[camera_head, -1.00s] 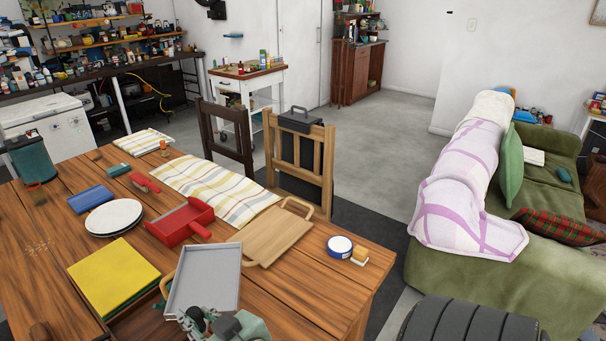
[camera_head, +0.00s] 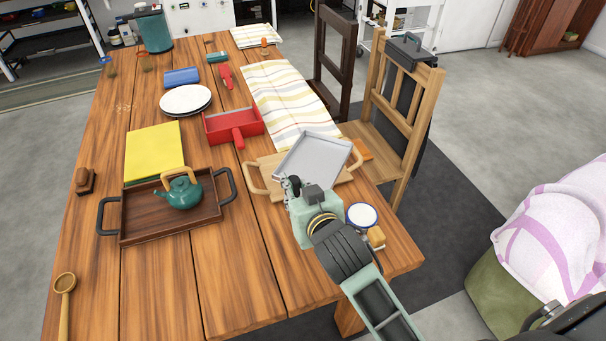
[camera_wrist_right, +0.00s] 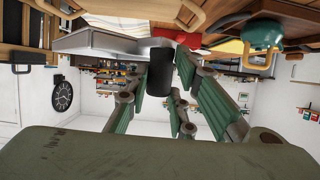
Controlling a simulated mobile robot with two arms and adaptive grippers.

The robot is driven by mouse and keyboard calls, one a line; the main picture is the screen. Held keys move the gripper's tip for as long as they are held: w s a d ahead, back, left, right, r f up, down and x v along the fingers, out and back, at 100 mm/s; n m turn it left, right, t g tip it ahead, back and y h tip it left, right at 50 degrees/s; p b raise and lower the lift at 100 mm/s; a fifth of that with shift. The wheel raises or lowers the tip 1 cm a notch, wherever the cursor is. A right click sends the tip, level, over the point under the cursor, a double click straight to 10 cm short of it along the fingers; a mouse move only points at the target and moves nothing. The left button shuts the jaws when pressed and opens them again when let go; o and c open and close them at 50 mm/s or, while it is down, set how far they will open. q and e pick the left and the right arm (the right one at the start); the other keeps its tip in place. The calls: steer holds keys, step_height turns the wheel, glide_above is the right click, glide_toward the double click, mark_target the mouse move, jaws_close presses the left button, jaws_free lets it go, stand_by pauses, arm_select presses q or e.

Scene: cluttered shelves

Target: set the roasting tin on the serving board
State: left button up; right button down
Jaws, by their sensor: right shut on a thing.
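The roasting tin (camera_head: 314,158), a shallow grey metal tray, is over the wooden serving board (camera_head: 266,171) on the table. The board's two loop handles show at either side, and the tin hides most of its middle. I cannot tell whether the tin touches the board. My right gripper (camera_head: 294,186) is shut on the tin at its near left corner. In the right wrist view the tin (camera_wrist_right: 95,42) shows as a grey slab, with a dark cylindrical part between my fingers (camera_wrist_right: 162,95). My left gripper is out of view.
A blue-and-white round tin (camera_head: 361,215) and a small wooden block (camera_head: 376,236) stand close to my right wrist. A red dustpan (camera_head: 233,124), a striped cloth (camera_head: 288,100) and a brown tray (camera_head: 128,220) with a green teapot (camera_head: 182,191) lie around. The near table middle is clear.

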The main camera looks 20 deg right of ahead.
mark_target(290, 173)
steer(key=x, duration=0.3)
steer(key=d+f+x, duration=0.1)
steer(key=x, duration=0.7)
steer(key=shift+s+d+f, duration=0.1)
steer(key=shift+d+f, duration=0.1)
steer(key=shift+f, duration=0.2)
steer(key=f, duration=0.2)
steer(key=w+f, duration=0.1)
steer(key=f, duration=0.1)
steer(key=shift+f, duration=0.25)
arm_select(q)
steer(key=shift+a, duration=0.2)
arm_select(e)
steer(key=shift+f, duration=0.15)
steer(key=c, duration=1.5)
jaws_free()
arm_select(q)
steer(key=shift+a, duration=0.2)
